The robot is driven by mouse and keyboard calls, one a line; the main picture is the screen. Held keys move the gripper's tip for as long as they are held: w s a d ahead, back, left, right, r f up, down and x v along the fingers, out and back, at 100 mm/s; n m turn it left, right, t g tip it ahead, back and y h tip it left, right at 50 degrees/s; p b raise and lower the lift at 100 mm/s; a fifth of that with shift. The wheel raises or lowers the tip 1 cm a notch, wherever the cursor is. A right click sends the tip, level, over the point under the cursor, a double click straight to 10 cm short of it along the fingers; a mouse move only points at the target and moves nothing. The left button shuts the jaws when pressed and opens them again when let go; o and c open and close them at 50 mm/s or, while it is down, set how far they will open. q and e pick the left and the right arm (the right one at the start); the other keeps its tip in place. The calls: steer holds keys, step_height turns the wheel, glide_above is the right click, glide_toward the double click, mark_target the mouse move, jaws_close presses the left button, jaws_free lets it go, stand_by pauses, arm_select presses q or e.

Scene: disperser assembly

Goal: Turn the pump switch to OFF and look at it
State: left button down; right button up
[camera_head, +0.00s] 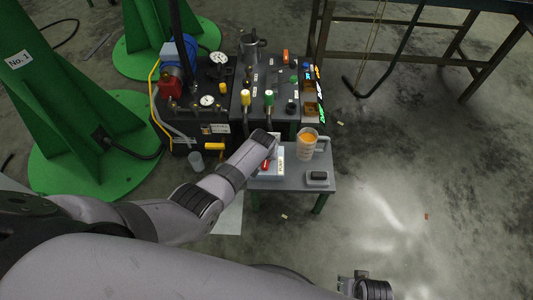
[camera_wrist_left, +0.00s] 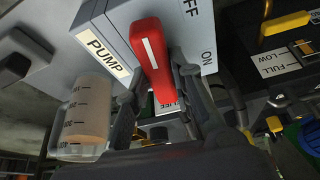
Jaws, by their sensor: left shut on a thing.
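The pump switch box (camera_head: 268,178) is a pale grey box on the small grey table, beneath my left gripper (camera_head: 268,150). In the left wrist view the box (camera_wrist_left: 122,22) carries a "PUMP" label and the words "OFF" and "ON". Its red switch handle (camera_wrist_left: 151,52) has a white line. My left gripper (camera_wrist_left: 160,100) has its fingers on both sides of the handle and is shut on it. I cannot tell which word the handle points to. My right gripper (camera_head: 367,289) is at the bottom edge, partly cut off, away from the switch.
A measuring jug (camera_head: 306,146) with orange liquid stands right beside the switch box; it also shows in the left wrist view (camera_wrist_left: 88,108). A small grey tray (camera_head: 317,185) with a dark item lies in front. A machine with gauges and knobs (camera_head: 228,85) stands behind.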

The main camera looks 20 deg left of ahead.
arm_select(q)
steer(key=shift+d+n+y, duration=0.1)
steer(key=shift+n+y, duration=0.2)
steer(key=shift+n, duration=0.5)
steer(key=c, duration=1.4)
jaws_free()
steer(key=shift+r, duration=0.1)
steer(key=v, duration=1.1)
steer(key=shift+r, duration=0.4)
steer(key=shift+s+f, duration=0.1)
